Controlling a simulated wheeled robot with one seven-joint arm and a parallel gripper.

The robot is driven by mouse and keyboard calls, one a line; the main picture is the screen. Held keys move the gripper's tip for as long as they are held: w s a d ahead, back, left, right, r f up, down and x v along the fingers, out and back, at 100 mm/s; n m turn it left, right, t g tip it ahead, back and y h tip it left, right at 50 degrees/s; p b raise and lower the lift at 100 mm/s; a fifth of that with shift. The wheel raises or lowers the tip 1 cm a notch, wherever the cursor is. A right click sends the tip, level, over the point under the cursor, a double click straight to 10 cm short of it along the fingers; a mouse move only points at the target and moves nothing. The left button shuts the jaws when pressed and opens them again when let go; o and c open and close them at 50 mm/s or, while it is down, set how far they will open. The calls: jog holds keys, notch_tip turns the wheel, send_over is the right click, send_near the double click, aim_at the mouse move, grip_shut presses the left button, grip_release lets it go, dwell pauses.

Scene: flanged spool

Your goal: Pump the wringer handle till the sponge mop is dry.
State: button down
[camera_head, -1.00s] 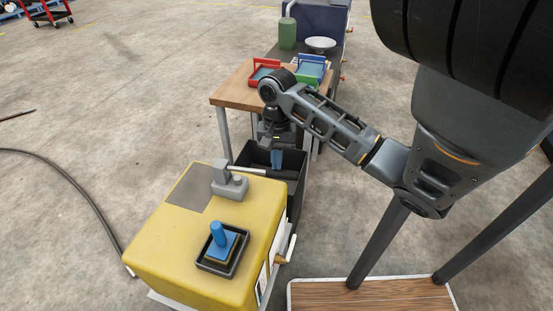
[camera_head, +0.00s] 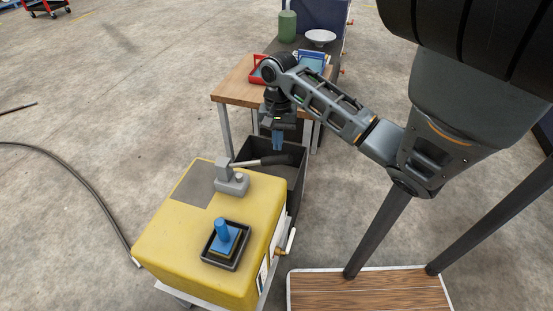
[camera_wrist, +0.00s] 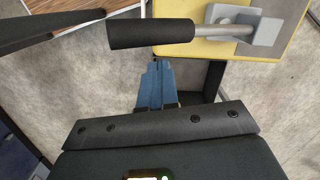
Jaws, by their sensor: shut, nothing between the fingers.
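The wringer handle is a grey lever with a black grip (camera_head: 277,159), also in the wrist view (camera_wrist: 150,33). It pivots on a grey bracket (camera_head: 231,182) on the yellow box and tilts slightly up toward its grip. The sponge mop (camera_head: 222,238), a blue peg and block on a yellowish pad, sits in a black tray (camera_head: 210,258) on the box. My gripper (camera_head: 278,146) has blue fingers, shut and empty, pointing down just above the grip. In the wrist view the fingertips (camera_wrist: 155,66) lie beside the grip; I cannot tell whether they touch.
The yellow box (camera_head: 175,235) stands on a cart. A dark open bin (camera_head: 292,178) is below the grip. Behind is a wooden table (camera_head: 235,85) with a red tray (camera_head: 257,76) and a blue tray (camera_head: 312,62). A hose (camera_head: 95,205) lies on the floor at left.

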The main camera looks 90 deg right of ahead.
jog(key=shift+d+r, duration=0.2)
jog(key=shift+r, duration=2.05)
jog(key=shift+s+d, duration=0.1)
